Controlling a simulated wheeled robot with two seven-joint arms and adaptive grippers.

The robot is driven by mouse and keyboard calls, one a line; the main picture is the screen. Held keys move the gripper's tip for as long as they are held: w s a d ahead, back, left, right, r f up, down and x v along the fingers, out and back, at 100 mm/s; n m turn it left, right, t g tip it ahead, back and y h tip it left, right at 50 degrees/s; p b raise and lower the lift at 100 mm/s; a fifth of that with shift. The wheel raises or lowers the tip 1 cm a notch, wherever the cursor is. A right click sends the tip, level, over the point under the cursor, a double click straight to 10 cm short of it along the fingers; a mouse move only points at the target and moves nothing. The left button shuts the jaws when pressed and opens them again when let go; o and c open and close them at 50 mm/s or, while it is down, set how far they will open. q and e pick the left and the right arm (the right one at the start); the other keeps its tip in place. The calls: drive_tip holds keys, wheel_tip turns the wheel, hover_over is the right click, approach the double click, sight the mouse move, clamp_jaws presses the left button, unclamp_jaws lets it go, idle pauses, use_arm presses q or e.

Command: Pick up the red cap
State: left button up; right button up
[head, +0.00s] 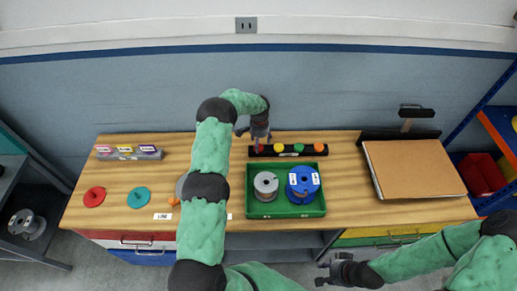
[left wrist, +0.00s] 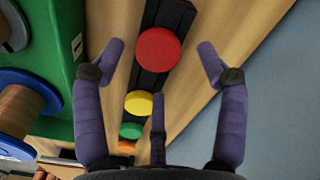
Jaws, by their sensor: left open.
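The red cap (left wrist: 158,49) sits on a black strip (left wrist: 178,18) and shows as a round disc in the left wrist view. A yellow cap (left wrist: 138,103), a green cap (left wrist: 130,131) and an orange cap (left wrist: 126,147) follow it along the strip. My left gripper (left wrist: 161,50) is open, with its fingers on either side of the red cap and apart from it. In the head view my left gripper (head: 257,142) is over the strip's left end and mostly hides the red cap. My right gripper (head: 322,273) is open and empty in front of the table.
A green tray (head: 287,214) with a grey spool (head: 266,185) and a blue spool (head: 303,184) stands in front of the strip. A brown board (head: 413,168) lies at the right. Red (head: 94,197) and teal (head: 139,197) discs lie at the left.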

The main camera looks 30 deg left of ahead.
use_arm(q)
wheel_tip(320, 180, down, 2)
drive_tip(key=shift+f, duration=0.1)
drive_tip(key=c, duration=1)
drive_tip(key=shift+o, duration=0.2)
drive_tip(key=shift+w+r, duration=0.1)
drive_tip(key=shift+r, duration=0.15)
drive_tip(key=shift+r, duration=0.3)
wheel_tip(320, 180, up, 2)
drive_tip(key=shift+w+a+r, duration=0.1)
drive_tip(key=shift+c, duration=0.6)
drive_tip(key=s+d+r, duration=0.9)
drive_tip(key=s, duration=0.1)
drive_tip(key=shift+s+d+r, duration=0.25)
drive_tip(key=shift+s+r, duration=0.15)
